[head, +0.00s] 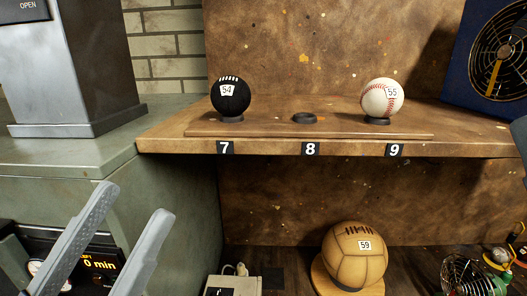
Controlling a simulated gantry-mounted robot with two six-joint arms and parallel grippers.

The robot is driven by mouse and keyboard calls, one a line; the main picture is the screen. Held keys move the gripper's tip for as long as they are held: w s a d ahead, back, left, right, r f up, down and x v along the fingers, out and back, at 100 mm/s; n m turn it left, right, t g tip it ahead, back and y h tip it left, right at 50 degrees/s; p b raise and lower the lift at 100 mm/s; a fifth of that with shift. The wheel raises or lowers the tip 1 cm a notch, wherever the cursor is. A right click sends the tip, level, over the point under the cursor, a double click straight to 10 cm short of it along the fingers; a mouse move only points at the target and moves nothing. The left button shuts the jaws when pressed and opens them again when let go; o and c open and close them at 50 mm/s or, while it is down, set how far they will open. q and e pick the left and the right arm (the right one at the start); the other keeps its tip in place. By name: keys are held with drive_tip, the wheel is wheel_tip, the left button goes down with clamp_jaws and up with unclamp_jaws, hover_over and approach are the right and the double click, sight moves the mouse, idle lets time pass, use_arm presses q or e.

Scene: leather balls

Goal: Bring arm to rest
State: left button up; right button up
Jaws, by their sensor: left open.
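My left gripper (128,212) is at the lower left, open, with its two grey fingers apart and nothing between them. It is in front of the green cabinet and well below the shelf balls. A black ball marked 54 (231,97) sits on a ring above label 7. The ring above label 8 (304,118) is empty. A tan leather ball marked 59 (354,254) rests on a round wooden stand on the lower level.
A wooden shelf (290,147) spans the middle and right. A grey machine (68,70) stands on the green cabinet top (60,155). A blue fan unit (498,50) is at the upper right. A small wire-caged fan (466,277) and cables crowd the lower right.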

use_arm(q)
drive_tip(key=a+r+n+t+y+p, duration=0.2)
drive_tip(key=r+n+y+p, duration=0.1)
drive_tip(key=r+p, duration=0.9)
drive_tip(key=a+r+n+t+y+p, duration=0.2)
drive_tip(key=r+y+p, duration=0.4)
drive_tip(key=r+p, duration=0.7)
wheel_tip(320, 180, up, 8)
drive_tip(key=shift+s+a+f+n+p, duration=0.15)
drive_tip(key=shift+a+n+p, duration=0.2)
drive_tip(key=shift+n, duration=0.35)
drive_tip(key=shift+c, duration=0.2)
